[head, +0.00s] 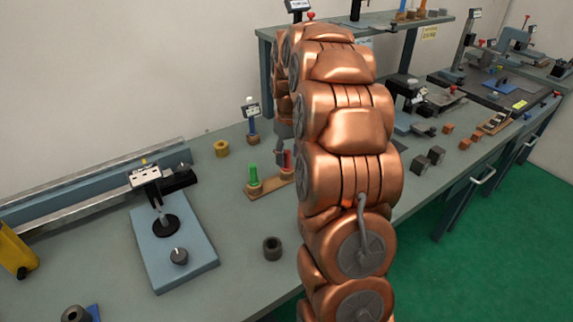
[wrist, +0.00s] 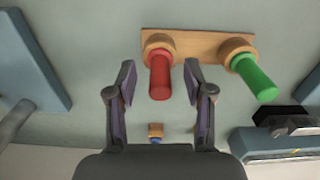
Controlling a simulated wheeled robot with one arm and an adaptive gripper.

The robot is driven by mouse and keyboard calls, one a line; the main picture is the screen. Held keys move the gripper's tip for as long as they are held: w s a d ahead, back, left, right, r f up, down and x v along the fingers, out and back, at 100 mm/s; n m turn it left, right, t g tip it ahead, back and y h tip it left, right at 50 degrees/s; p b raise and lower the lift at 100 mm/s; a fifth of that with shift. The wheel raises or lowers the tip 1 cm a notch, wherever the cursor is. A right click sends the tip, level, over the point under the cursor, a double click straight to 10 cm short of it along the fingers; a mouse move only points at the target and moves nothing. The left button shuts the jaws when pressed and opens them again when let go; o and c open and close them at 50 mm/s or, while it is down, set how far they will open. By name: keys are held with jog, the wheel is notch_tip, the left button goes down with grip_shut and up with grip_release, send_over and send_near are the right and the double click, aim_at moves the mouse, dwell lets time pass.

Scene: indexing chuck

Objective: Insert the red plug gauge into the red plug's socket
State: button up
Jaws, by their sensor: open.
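The red plug gauge (wrist: 160,76) stands in a round wooden collar on a small wooden base (wrist: 195,36) in the wrist view. In the head view the red plug (head: 287,159) is partly covered by my arm. The green plug (wrist: 254,78) stands in the other collar, also seen in the head view (head: 253,174). My gripper (wrist: 160,84) is open, with one finger on each side of the red plug and visible gaps between. In the head view it is mostly hidden behind my arm. I cannot identify the red plug's socket in either view.
A blue-grey plate with a dial gauge stand (head: 178,240) lies left of the plugs. A dark ring (head: 272,248) and a brass ring (head: 221,148) sit on the bench. Dark and copper blocks lie on the right.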

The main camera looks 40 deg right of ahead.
notch_tip(320, 180, up, 10)
jog(key=shift+f, duration=0.2)
